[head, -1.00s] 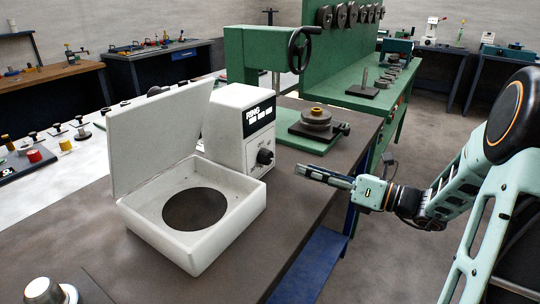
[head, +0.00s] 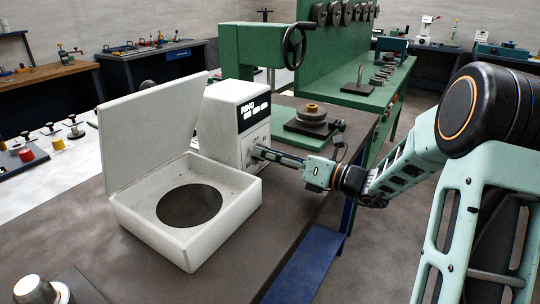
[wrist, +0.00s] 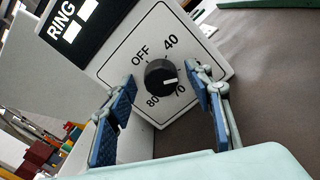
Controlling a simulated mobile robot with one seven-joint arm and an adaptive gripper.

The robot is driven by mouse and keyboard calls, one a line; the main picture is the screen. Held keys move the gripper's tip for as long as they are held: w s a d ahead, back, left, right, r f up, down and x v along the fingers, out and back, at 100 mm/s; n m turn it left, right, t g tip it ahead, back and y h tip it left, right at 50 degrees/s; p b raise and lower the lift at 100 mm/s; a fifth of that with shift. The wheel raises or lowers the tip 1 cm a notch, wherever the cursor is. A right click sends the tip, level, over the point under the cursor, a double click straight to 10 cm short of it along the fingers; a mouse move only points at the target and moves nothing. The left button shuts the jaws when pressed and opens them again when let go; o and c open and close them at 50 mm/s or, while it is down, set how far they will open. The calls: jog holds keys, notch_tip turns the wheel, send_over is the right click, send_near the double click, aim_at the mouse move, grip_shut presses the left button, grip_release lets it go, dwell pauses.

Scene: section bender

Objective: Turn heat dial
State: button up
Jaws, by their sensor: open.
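The heat dial (wrist: 160,77) is a round black knob with a white pointer line, on the white face of the ring machine (head: 232,118). Markings OFF, 40, 70 and 80 stand around it, and its pointer lies on the side toward 70. My gripper (wrist: 160,105) is open, with one blue-padded finger on each side of the dial; I see a gap between each pad and the knob. In the head view my gripper (head: 258,153) is at the machine's face and hides the dial.
The machine's white lidded box (head: 235,205), lid raised, has a round dark opening and sits left of my gripper.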

jog(key=shift+c, duration=0.6)
jog(key=c, duration=1)
jog(key=shift+c, duration=0.2)
jog(key=shift+n, duration=0.3)
